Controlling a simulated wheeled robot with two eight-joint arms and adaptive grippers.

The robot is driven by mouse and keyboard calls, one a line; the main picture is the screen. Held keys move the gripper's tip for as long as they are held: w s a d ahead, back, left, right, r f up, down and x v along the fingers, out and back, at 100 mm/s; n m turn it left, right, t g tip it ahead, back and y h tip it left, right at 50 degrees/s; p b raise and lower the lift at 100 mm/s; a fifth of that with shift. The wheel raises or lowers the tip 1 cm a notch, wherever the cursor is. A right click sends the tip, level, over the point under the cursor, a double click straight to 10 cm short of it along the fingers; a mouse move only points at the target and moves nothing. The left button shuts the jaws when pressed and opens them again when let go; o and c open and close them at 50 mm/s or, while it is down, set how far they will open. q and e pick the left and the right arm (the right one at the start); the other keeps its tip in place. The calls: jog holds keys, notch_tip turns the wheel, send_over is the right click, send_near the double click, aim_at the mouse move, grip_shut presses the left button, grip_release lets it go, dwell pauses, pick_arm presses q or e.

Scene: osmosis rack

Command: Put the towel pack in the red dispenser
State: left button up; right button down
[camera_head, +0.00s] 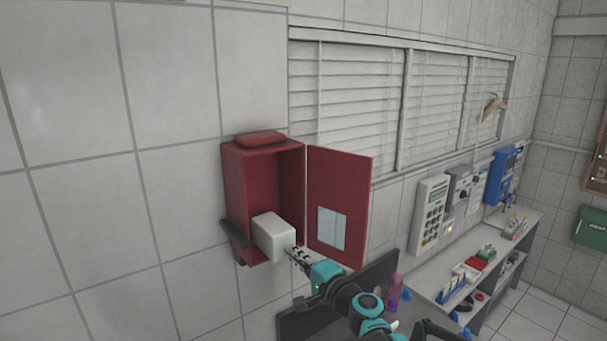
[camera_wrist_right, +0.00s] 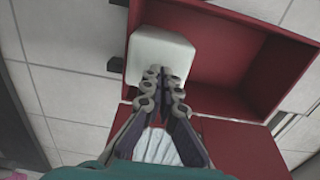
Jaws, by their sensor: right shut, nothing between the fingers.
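The red dispenser (camera_head: 285,180) hangs on the tiled wall with its door (camera_head: 338,190) swung open to the right. The white towel pack (camera_head: 272,236) sits in the lower part of the dispenser, its front end reaching toward the opening. My right gripper (camera_head: 296,256) is at the front of the pack with its fingers closed together. In the right wrist view the gripper (camera_wrist_right: 160,80) is shut, with its tips against or just in front of the white pack (camera_wrist_right: 162,48); whether they touch is unclear. The pack lies within the red box (camera_wrist_right: 225,50). My left gripper is not in view.
A dark bracket (camera_head: 235,236) is at the dispenser's lower left. A window with blinds (camera_head: 350,95) is behind the door. A shelf (camera_head: 470,290) with bottles and small racks stands at the lower right, below several wall devices (camera_head: 430,210).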

jog(key=shift+w+a, duration=0.1)
jog(key=shift+w, duration=0.05)
dwell(0.4)
jog(key=shift+x, duration=1.2)
jog(key=shift+b+x, duration=0.4)
jog(key=shift+x, duration=0.6)
jog(key=v, duration=1.3)
jog(key=shift+p, duration=0.4)
jog(key=shift+f, duration=0.1)
